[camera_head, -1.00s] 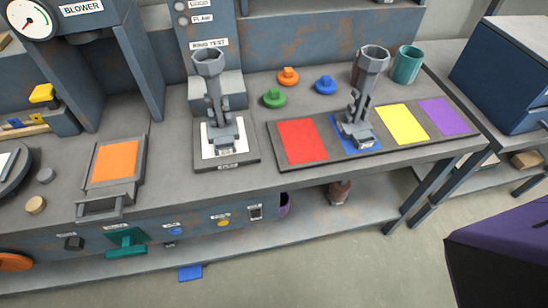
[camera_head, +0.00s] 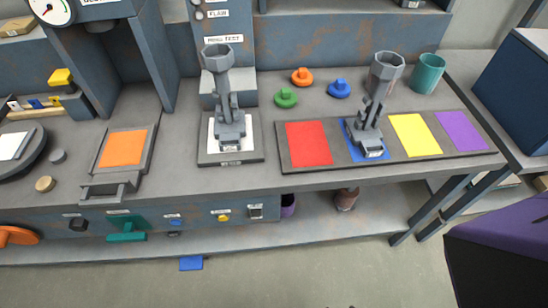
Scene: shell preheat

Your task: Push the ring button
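No button is readably marked as the ring button.
Green (camera_head: 286,98), orange (camera_head: 302,77) and blue (camera_head: 340,88) knobbed pieces and a teal mug (camera_head: 428,74) are behind.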

